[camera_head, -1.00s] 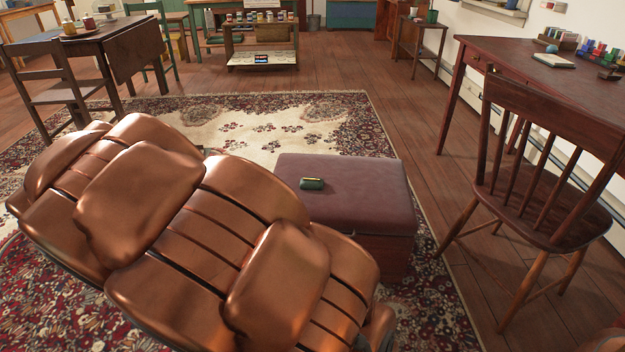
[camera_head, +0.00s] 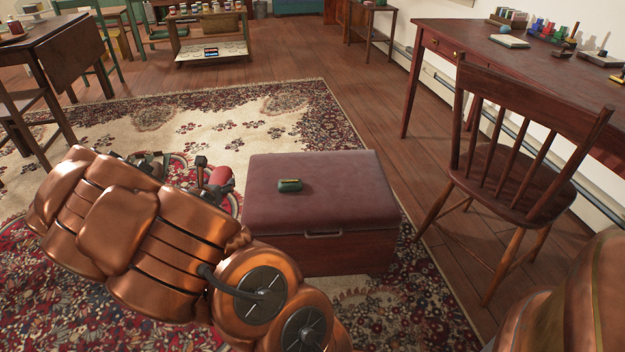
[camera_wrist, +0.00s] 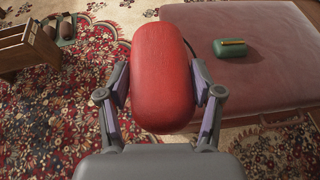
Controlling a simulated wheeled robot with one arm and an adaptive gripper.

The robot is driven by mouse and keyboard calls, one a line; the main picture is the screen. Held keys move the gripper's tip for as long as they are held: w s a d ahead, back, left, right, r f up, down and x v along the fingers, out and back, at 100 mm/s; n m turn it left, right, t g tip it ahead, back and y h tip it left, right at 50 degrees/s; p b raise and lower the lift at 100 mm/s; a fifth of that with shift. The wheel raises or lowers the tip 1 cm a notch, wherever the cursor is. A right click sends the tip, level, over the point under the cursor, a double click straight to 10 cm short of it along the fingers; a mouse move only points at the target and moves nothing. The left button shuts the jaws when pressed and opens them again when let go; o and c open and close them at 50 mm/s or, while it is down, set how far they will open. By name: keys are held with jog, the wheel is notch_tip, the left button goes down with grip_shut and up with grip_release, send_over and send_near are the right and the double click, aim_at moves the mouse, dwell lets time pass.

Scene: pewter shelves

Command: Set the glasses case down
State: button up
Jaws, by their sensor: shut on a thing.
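The glasses case is a smooth red rounded case (camera_wrist: 162,75), held lengthwise between the two fingers of my gripper (camera_wrist: 159,90) in the wrist view. The fingers press on its left and right sides. In the head view the red case (camera_head: 221,178) shows partly past my copper arm, at the end of my gripper (camera_head: 207,174). It is left of the ottoman (camera_head: 330,215), whose padded top is mauve, and appears over the rug. A green rounded case (camera_head: 290,185) with a yellow strip on top lies on the ottoman; it also shows in the wrist view (camera_wrist: 230,47).
The ottoman top around the green case is largely bare. A wooden chair (camera_head: 520,165) and a desk (camera_head: 480,50) stand to the right. A wooden holder (camera_wrist: 25,50) with brown objects is at the wrist view's upper left. A patterned rug (camera_head: 150,125) covers the floor.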

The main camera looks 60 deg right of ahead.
jog(key=s+d+f+m+g, duration=0.3)
jog(key=s+d, duration=0.3)
jog(key=s, duration=0.4)
jog(key=s+d+f+m+g+p, duration=0.1)
jog(key=s+d+f+m+g, duration=0.2)
jog(key=s+d, duration=0.4)
jog(key=s+d+f+m+g+h+p, duration=0.1)
jog(key=s+d, duration=0.6)
jog(key=s, duration=0.7)
notch_tip(320, 180, down, 2)
jog(key=shift+d+m+g, duration=0.15)
jog(key=shift+m+g, duration=0.75)
jog(key=shift+g, duration=0.8)
jog(key=b, duration=0.1)
send_over(344, 188)
jog(key=shift+a+f, duration=0.25)
jog(key=shift+f, duration=0.35)
jog(key=shift+d+f+b, duration=0.15)
jog(key=shift+f+b, duration=0.15)
jog(key=shift+b, duration=0.1)
jog(key=shift+f+b, duration=0.5)
jog(key=shift+f, duration=0.95)
jog(key=shift+f, duration=0.15)
jog(key=o, duration=1.2)
